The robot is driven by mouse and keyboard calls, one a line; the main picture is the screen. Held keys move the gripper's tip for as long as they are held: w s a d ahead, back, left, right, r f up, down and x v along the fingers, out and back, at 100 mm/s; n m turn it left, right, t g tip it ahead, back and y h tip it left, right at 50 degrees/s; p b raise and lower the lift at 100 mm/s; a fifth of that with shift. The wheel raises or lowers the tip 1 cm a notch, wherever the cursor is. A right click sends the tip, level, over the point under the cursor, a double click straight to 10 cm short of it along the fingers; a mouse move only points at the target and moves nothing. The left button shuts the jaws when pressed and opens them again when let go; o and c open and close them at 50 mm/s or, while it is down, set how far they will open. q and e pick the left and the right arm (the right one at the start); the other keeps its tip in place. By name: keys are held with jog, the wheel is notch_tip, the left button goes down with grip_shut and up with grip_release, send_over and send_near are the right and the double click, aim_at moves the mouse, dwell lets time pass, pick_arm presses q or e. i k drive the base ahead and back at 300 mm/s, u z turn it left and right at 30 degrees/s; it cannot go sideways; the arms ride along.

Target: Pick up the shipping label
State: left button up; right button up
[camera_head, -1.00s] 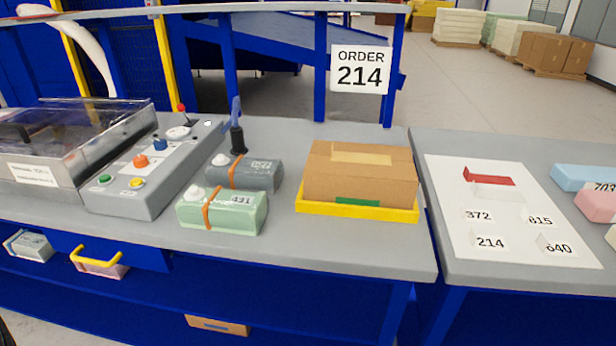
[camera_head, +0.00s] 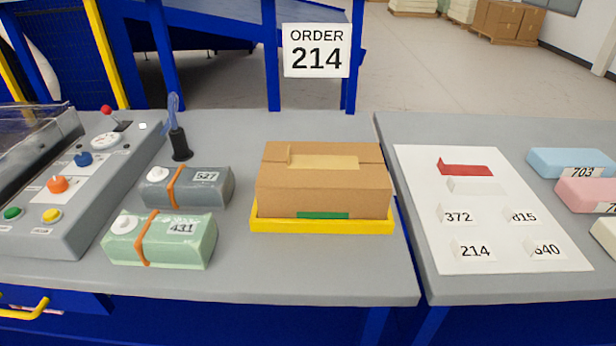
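Several small white labels with numbers stand on a white sheet (camera_head: 430,180) on the right table. The label 214 (camera_head: 475,250) is at the sheet's front left, with label 372 (camera_head: 459,216) behind it. Label 640 (camera_head: 545,250) is to its right, and label 815 (camera_head: 523,216) is at the right behind. The order sign (camera_head: 317,51) reads "ORDER 214". Neither of my grippers is in view.
A closed cardboard box (camera_head: 322,185) sits in a yellow tray (camera_head: 322,226) left of the sheet. A green foam pack (camera_head: 160,240), a grey foam pack (camera_head: 187,188) and a button panel (camera_head: 75,185) are further left. Blue (camera_head: 570,162) and pink (camera_head: 588,194) blocks lie at right.

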aim_at(472, 252)
jog(key=z, duration=1.05)
jog(key=k, duration=0.3)
jog(key=z, duration=0.05)
